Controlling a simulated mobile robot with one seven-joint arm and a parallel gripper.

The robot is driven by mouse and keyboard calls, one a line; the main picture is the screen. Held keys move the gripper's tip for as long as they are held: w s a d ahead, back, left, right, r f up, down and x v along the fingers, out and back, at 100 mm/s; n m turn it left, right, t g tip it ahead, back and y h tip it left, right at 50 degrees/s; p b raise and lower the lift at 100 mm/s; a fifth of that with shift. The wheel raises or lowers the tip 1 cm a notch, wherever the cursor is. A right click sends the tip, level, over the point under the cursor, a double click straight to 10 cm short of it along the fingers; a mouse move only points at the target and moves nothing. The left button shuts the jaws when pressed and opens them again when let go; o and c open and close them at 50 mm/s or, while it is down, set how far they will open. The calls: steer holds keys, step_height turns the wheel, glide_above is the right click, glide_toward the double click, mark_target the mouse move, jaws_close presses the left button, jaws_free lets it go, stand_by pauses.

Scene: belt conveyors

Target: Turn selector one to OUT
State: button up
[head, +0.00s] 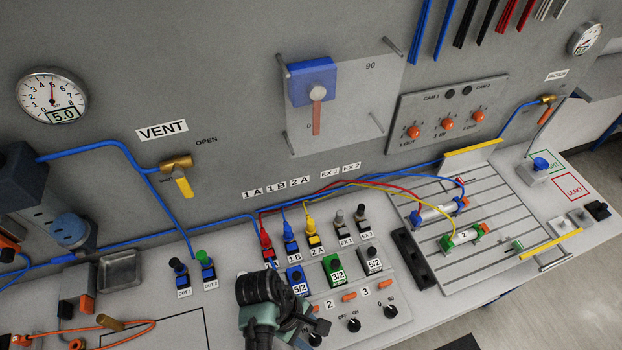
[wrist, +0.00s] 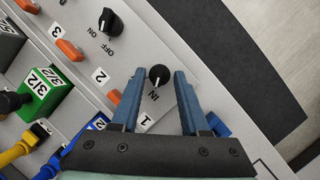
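Selector one (wrist: 158,75) is a small round black knob on the grey panel, with the label IN beside it. A pale mark on it seems to face the IN side; its exact angle is hard to tell. No OUT label is readable in the wrist view. My gripper (wrist: 159,73) is open, its two blue fingers on either side of the knob, with gaps visible. Whether the tips are at knob height is unclear. In the head view my gripper (head: 291,328) is over the panel's front left, and the knob (head: 315,339) is partly hidden by it.
The ON/OFF knob of selector two (wrist: 111,22) also shows in the head view (head: 353,325), with the 0–90 knob (head: 390,311) to its right. Orange pieces (wrist: 115,97) lie along the panel.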

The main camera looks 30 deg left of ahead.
jaws_close()
steer(key=shift+m, duration=0.3)
steer(key=m, duration=0.1)
steer(key=m+g+p, duration=0.1)
steer(key=m, duration=0.1)
steer(key=m+g, duration=0.1)
steer(key=shift+w+r+p, duration=0.1)
steer(key=shift+w+p, duration=0.2)
steer(key=shift+p, duration=0.05)
steer(key=m+g, duration=0.1)
steer(key=m, duration=0.3)
steer(key=shift+w+p, duration=0.15)
steer(key=shift+p, duration=0.15)
steer(key=shift+w+d+m+g+y, duration=0.1)
steer(key=shift+m+g+y, duration=0.55)
steer(key=shift+m, duration=0.95)
steer(key=shift+o, duration=2)
jaws_free()
